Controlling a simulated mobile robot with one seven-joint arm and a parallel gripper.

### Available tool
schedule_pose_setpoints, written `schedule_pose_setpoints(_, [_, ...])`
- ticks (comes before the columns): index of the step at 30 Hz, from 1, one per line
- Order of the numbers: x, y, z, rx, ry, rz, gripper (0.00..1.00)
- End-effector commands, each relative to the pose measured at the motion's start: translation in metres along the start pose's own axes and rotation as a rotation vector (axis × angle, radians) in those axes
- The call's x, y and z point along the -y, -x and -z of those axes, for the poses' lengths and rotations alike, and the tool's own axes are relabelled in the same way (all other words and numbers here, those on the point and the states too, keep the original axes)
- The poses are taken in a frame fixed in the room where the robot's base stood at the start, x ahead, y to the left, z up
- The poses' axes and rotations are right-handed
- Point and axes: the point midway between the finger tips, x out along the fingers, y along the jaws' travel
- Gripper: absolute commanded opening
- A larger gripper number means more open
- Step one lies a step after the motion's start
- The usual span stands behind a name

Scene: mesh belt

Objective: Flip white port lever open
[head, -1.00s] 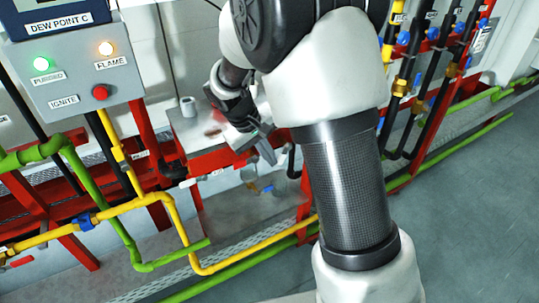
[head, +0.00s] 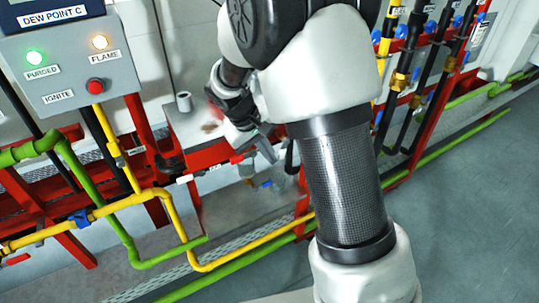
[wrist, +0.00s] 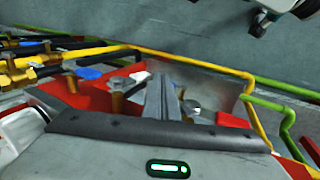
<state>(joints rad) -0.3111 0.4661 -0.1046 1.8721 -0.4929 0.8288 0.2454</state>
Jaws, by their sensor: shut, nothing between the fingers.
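The white port lever (head: 184,179) shows in the head view as a short white grip at the left end of the red frame, left of a small white label (head: 215,167). My gripper (head: 268,152) is to the right of the lever, in front of the furnace port area and apart from the lever. Its fingers are shut and empty, side by side in the wrist view (wrist: 170,98), pointing over the red frame and metal fittings. I cannot make out the white lever in the wrist view. My arm hides part of the area behind the gripper.
A grey control box (head: 68,62) stands at upper left. Yellow pipe (head: 170,215) and green pipe (head: 110,215) run below the lever. Valves and vertical pipes (head: 410,75) stand at right. The grey floor (head: 465,215) is clear at lower right.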

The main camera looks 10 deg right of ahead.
Motion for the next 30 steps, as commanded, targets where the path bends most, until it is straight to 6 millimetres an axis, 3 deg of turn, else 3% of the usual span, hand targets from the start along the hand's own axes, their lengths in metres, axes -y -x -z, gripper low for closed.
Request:
schedule_pose_setpoints(7, [0.0,0.002,0.0,-0.001,0.0,0.0,0.0])
schedule_pose_setpoints(11, [-0.001,0.017,0.001,-0.004,0.0,0.0,0.0])
schedule_pose_setpoints(24, [-0.001,0.121,0.001,-0.005,0.0,0.0,0.0])
schedule_pose_setpoints(30, [0.0,0.157,0.0,-0.002,0.0,0.0,0.0])
